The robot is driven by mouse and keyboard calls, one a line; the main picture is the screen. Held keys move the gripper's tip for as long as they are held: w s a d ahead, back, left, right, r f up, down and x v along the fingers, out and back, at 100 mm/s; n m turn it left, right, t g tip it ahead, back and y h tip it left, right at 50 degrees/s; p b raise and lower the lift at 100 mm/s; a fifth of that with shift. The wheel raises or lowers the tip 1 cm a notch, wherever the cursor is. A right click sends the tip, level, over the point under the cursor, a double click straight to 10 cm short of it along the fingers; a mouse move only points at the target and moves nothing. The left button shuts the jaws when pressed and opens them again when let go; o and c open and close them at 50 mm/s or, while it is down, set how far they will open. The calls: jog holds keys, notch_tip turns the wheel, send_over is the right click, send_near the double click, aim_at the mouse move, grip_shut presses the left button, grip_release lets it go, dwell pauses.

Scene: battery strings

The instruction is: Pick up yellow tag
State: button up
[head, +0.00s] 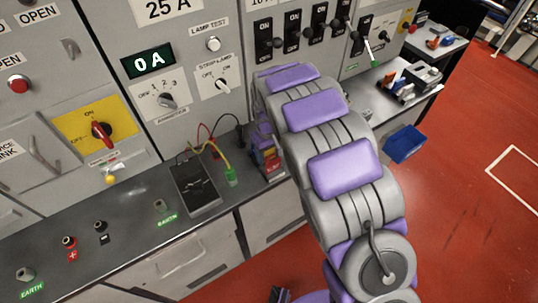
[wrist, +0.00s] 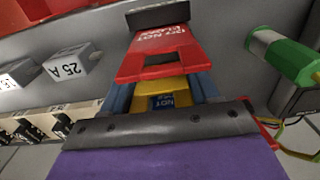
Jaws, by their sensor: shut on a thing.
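The yellow tag (wrist: 162,86) shows in the wrist view just past the dark jaw edge of my gripper (wrist: 160,122). My gripper is shut, with the yellow tag at its mouth; the jaw hides the near part of the tag. A red tag (wrist: 165,48) with white lettering lies just beyond it. Blue tag parts (wrist: 117,98) show at both sides of the yellow one and through its slot. In the head view my arm hides the gripper, and a red and yellow patch of the tags (head: 271,160) shows beside it on the bench.
A grey bench (head: 120,205) runs along the panel. A black meter (head: 194,188) and a green clip (head: 231,176) stand left of the tags; the green part (wrist: 285,58) is close by in the wrist view. A blue bin (head: 405,144) is at right. Red floor is open.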

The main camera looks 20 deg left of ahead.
jog(key=shift+a+f, duration=0.25)
jog(key=shift+a, duration=0.7)
jog(key=c, duration=0.4)
jog(key=shift+d+r, duration=0.1)
jog(key=shift+d, duration=0.3)
jog(key=shift+r, duration=0.1)
